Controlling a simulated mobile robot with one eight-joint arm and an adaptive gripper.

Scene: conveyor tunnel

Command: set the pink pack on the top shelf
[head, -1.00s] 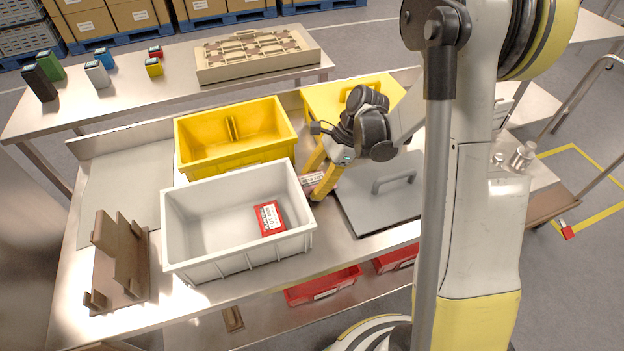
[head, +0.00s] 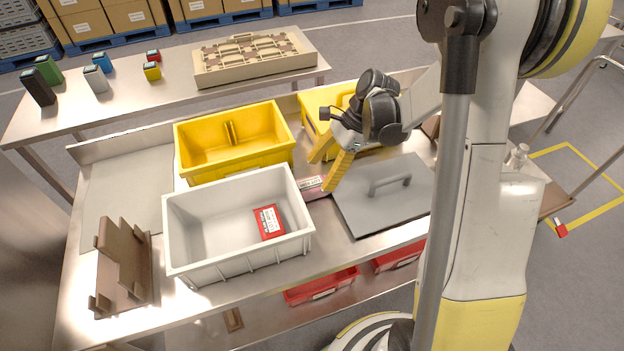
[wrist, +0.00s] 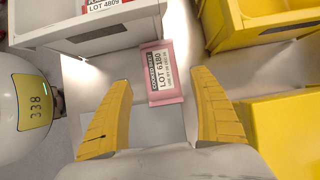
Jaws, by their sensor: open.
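The pink pack (head: 316,194) lies flat on the metal table, in the gap between the white bin and the grey lidded plate. In the wrist view the pink pack (wrist: 163,94) shows its white label, reading LOT 6180. My gripper (head: 321,174) is open and empty, above and slightly right of the pack in the head view. In the wrist view the yellow fingers of my gripper (wrist: 161,80) stand wide apart, with the pack seen between and beyond their tips. I cannot make out a top shelf in either view.
The white bin (head: 180,240), holding a red-labelled pack (head: 268,222), stands left of the pink pack. Yellow bins (head: 235,172) stand behind. The grey plate with a handle (head: 385,210) lies right. A brown rack (head: 122,262) stands at the table's left. Red bins (head: 320,287) sit below.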

